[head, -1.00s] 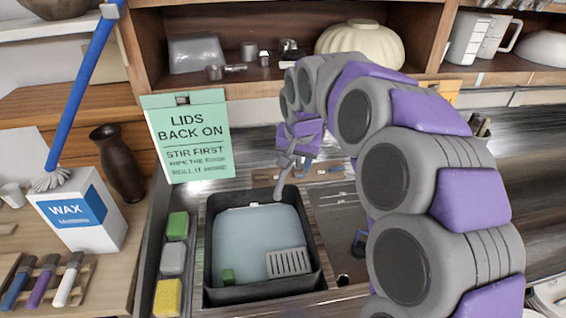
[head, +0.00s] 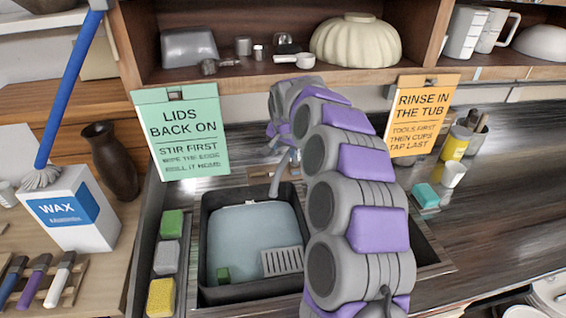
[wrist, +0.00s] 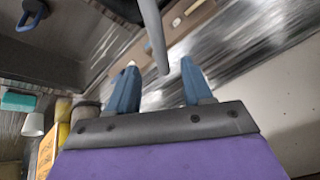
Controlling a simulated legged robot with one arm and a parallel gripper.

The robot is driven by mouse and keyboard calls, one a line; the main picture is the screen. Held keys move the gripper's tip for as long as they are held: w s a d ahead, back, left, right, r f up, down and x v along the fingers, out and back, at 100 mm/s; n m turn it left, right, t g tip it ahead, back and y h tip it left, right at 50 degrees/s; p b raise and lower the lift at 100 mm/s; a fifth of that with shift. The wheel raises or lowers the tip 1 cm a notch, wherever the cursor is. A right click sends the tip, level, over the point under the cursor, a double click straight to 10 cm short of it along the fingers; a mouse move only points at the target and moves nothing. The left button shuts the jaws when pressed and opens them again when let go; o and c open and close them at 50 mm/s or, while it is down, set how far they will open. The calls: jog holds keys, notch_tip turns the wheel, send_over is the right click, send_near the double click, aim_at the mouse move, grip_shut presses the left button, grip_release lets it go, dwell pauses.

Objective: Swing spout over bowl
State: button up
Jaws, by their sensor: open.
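The grey spout (head: 277,175) hangs over the right back part of a black tub (head: 206,250) of bluish water in the sink. My gripper (head: 284,150) is at the spout's upper part, behind the tub. In the wrist view, the spout (wrist: 154,35) runs down between the two blue fingertips of my gripper (wrist: 158,66). The fingers are apart, with gaps showing on both sides of the spout. My arm hides most of the sink basin (head: 428,250) right of the tub. I cannot tell which basin is meant by the bowl.
A green sign (head: 182,132) and an orange sign (head: 421,115) stand behind. A white cup (head: 453,174) stands on the right counter.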

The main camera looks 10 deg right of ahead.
aim_at(284, 161)
jog(key=b+x, duration=0.1)
jog(key=x, duration=0.7)
jog(key=shift+w+f, duration=0.15)
jog(key=shift+f, duration=0.15)
jog(key=shift+c, duration=0.2)
grip_shut()
